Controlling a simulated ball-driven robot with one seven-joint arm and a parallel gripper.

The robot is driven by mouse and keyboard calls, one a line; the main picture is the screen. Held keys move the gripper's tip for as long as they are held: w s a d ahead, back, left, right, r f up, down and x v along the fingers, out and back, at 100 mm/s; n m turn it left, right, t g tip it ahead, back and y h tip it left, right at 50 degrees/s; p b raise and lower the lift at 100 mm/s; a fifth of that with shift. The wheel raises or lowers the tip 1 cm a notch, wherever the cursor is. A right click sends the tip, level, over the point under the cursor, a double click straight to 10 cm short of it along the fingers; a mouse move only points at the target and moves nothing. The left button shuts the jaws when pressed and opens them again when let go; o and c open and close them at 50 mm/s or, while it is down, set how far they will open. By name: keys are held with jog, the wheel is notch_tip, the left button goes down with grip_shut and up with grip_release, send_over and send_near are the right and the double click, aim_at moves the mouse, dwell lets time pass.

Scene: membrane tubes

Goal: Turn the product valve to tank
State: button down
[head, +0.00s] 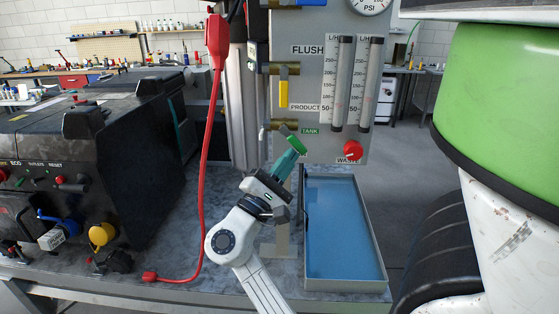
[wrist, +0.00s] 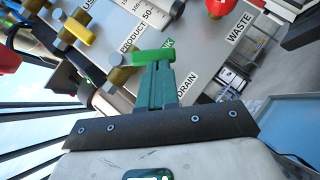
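The product valve's green handle (head: 295,145) is at the lower left of the grey panel, beside the brass fitting (head: 278,126). It slants down to the right, just below the TANK label (head: 310,131). In the wrist view the green handle (wrist: 153,57) lies across the tips of my gripper and partly covers the TANK label (wrist: 169,43). My gripper (head: 289,158) reaches up from below, its teal fingers close together at the handle. The fingers (wrist: 157,82) show almost no gap. I cannot tell whether the handle is between them or only touched.
A yellow valve handle (head: 283,93) hangs above on the panel. A red knob (head: 352,150) is at the panel's lower right. A blue tray (head: 340,228) stands right of my arm. A red hose (head: 208,150) hangs left; a dark machine (head: 90,160) stands farther left.

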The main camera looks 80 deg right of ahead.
jog(key=shift+s+d+r+n+t+h, duration=0.1)
jog(key=shift+s+r+n+t+h, duration=0.3)
jog(key=shift+s+n+t+h, duration=0.85)
jog(key=shift+s+d+r+n+t+h, duration=0.15)
jog(key=shift+r+n+t+h, duration=0.35)
jog(key=shift+n+t, duration=1.55)
jog(key=shift+s+a+r+n+t+h, duration=0.1)
jog(key=shift+s+r+n+t+h, duration=0.2)
jog(key=shift+s+n+t+h, duration=1.4)
jog(key=shift+w+r+n+g+y, duration=0.15)
jog(key=shift+w+n+g+y, duration=0.55)
jog(key=shift+w+g, duration=0.2)
jog(key=shift+d, duration=0.1)
jog(key=a+f+b, duration=0.7)
jog(key=f+b, duration=0.1)
jog(key=f, duration=0.3)
jog(key=shift+s, duration=0.25)
jog(key=shift+f, duration=0.1)
